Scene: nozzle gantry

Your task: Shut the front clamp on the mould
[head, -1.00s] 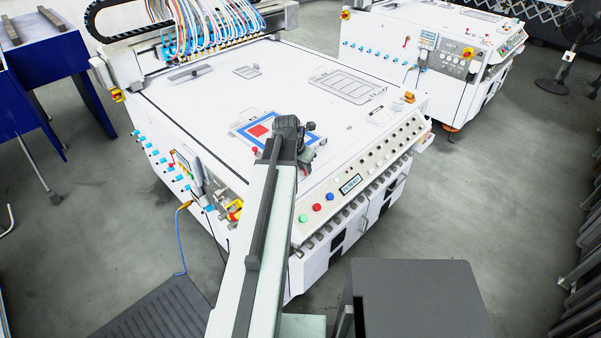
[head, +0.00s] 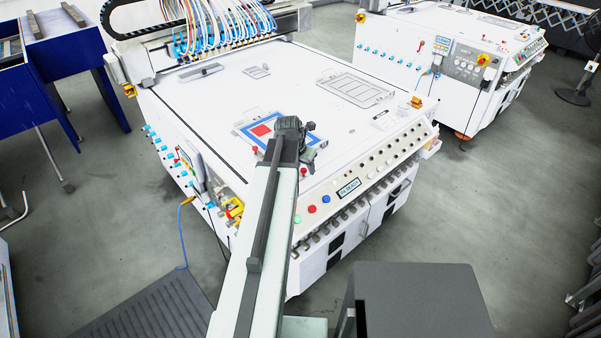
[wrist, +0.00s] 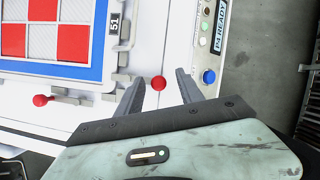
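The mould (head: 262,130) is a blue, red and white plate in a pale frame on the white bench top. In the wrist view the mould (wrist: 72,68) fills the upper left. A red knob (wrist: 158,83), taken as the front clamp's handle, lies between the mould and the button panel; its lever cannot be made out. It also shows in the head view (head: 304,172). A second red knob (wrist: 40,100) on a short bar lies along the mould's lower edge. My gripper (wrist: 158,76) is open, one finger on each side of the first knob in the picture. Contact cannot be judged.
The button panel (head: 378,163) runs along the bench's front edge, with a blue button (wrist: 209,76) right of my gripper. A hose gantry (head: 225,30) stands at the back. A second machine (head: 450,60) is at the upper right. Grey floor (head: 520,200) is open at the right.

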